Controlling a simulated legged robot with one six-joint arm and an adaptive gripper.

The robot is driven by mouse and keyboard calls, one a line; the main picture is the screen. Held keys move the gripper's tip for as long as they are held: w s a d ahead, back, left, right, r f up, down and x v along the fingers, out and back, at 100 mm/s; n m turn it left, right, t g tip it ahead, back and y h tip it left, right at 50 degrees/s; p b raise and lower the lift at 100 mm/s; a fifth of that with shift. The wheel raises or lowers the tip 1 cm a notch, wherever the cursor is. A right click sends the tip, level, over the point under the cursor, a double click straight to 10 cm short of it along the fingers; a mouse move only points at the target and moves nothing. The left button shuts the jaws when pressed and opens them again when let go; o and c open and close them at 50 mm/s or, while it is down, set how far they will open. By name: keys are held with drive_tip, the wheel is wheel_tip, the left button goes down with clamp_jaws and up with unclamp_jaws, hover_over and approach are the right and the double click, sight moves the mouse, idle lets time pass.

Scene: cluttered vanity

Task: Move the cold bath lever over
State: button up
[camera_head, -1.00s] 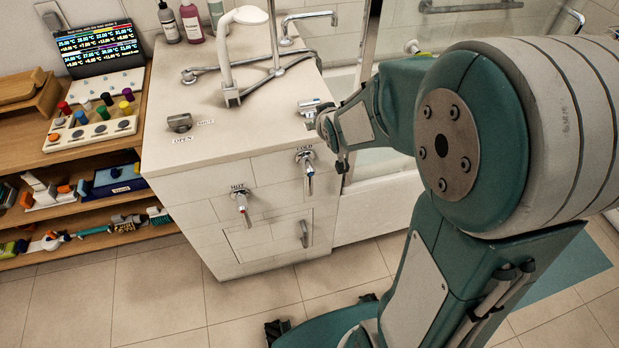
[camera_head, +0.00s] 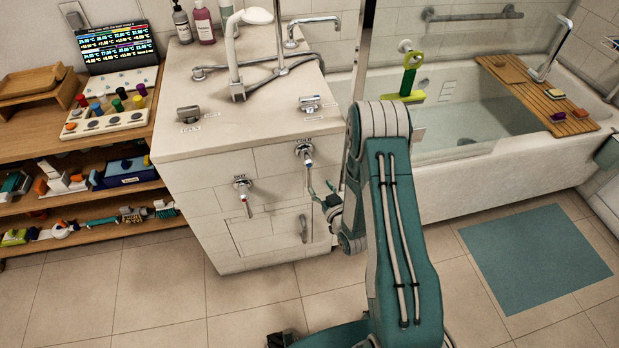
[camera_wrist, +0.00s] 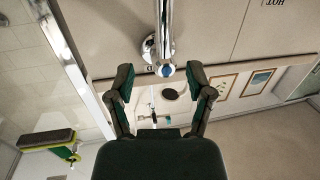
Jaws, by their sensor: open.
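The cold lever (camera_head: 307,158) is a chrome handle under the COLD label on the front of the white tiled cabinet (camera_head: 200,230). It points down. In the wrist view its chrome handle (camera_wrist: 165,30) comes in from the top, and its blue tip (camera_wrist: 167,70) appears between my fingertips. My gripper (camera_head: 323,192) is open and empty, just below and right of the lever in the head view. In the wrist view my gripper (camera_wrist: 160,72) has its two fingers spread on either side of the tip, with no clear contact.
The hot lever (camera_head: 242,186) and a small door handle (camera_head: 303,228) are on the same cabinet front. Two chrome knobs (camera_head: 188,114) (camera_head: 310,104) sit on the top. The bathtub (camera_head: 450,190) is to the right. Shelves (camera_head: 100,210) stand left. Floor in front is clear.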

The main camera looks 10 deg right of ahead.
sight(310, 177)
drive_tip(key=shift+t, duration=0.4)
drive_tip(key=w, duration=0.2)
drive_tip(key=w+a+f, duration=0.1)
drive_tip(key=w, duration=0.2)
drive_tip(key=w+a+f, duration=0.1)
drive_tip(key=w, duration=0.2)
drive_tip(key=shift+a+f, duration=0.1)
drive_tip(key=shift+f, duration=0.1)
clamp_jaws()
